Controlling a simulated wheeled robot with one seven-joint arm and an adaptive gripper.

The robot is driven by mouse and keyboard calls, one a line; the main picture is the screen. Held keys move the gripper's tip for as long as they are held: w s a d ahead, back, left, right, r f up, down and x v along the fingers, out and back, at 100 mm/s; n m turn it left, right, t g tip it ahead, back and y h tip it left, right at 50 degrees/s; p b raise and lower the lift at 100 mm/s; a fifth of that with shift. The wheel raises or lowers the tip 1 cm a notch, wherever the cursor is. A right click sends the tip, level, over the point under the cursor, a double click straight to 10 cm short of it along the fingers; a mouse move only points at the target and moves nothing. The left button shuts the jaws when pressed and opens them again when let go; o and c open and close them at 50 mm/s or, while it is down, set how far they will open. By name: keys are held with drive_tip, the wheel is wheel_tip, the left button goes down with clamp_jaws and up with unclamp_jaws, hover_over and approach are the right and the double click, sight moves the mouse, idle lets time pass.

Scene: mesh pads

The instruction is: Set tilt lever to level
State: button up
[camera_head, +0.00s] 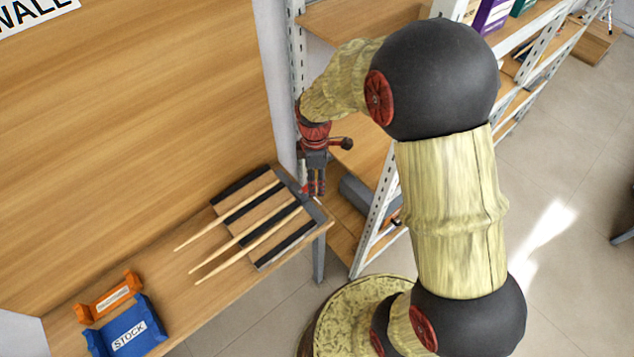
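My gripper (316,187) points down beside the right end of a striped dark-and-wood board (262,253) on the wooden bench. Its fingers look small and close together, and I cannot tell if they are open or touching anything. A small red piece (306,189) shows beside the fingers, by the board's corner. I cannot make out a tilt lever for certain. A dark round knob (347,143) sticks out to the right of my red wrist, and I cannot tell whether it is part of my arm.
Three thin pale sticks (248,240) lie across the board and extend left. An orange holder (108,298) and a blue STOCK bin (127,330) stand on the bench (165,275) at lower left. Metal shelving (386,195) stands close on the right. Open floor lies beyond it.

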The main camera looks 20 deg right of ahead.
sight(304, 189)
drive_tip(key=w+n, duration=0.3)
drive_tip(key=n, duration=0.1)
drive_tip(key=shift+d+r+t, duration=0.15)
drive_tip(key=shift+r+t, duration=0.1)
drive_tip(key=shift+t, duration=0.15)
drive_tip(key=n, duration=0.3)
drive_tip(key=shift+w, duration=0.2)
drive_tip(key=shift+w+f+b, duration=0.1)
drive_tip(key=shift+f+b, duration=0.4)
drive_tip(key=shift+f, duration=3.35)
clamp_jaws()
